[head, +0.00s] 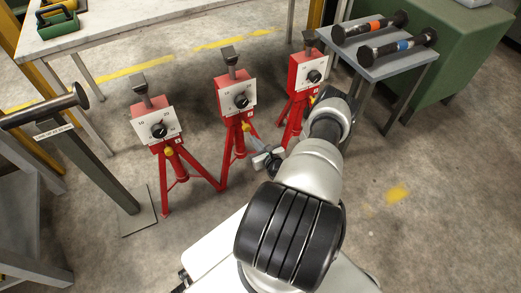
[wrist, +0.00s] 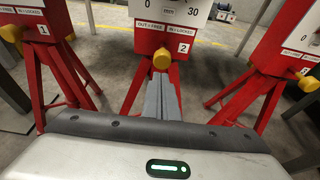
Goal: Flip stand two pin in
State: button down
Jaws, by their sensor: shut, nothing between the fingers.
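Stand two (head: 222,87) is the middle of three red tripod stands, with a white dial plate and a small "2" label in the wrist view (wrist: 149,42). Its plate reads "OUT = FREE, IN = LOCKED". Its yellow pin (wrist: 162,58) sits on the front below the plate; it also shows in the head view (head: 246,126). How far in the pin sits is hard to tell. My gripper (wrist: 161,82) has its grey fingers together and empty, pointing at the pin from just in front and below. Whether the tips touch it is unclear. My gripper also shows in the head view (head: 254,138).
Stand one (head: 139,112) is to the left and stand three (head: 296,72) to the right, each with a yellow pin. A small table (head: 375,68) holds dumbbells. Floor at lower right is clear.

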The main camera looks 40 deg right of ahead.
aim_at(247, 128)
jog(key=shift+w+d+b, duration=0.15)
jog(key=shift+w+d, duration=0.1)
jog(key=shift+w, duration=0.7)
jog(key=shift+w+d+b, duration=0.15)
jog(key=shift+w+d, duration=0.05)
jog(key=shift+w, duration=0.75)
jog(key=shift+r, duration=0.1)
jog(key=w+b, duration=0.1)
jog(key=w, duration=0.2)
jog(key=shift+w+d+b, duration=0.2)
jog(key=shift+d+b, duration=0.15)
jog(key=shift+d, duration=0.05)
jog(key=shift+w+r, duration=0.1)
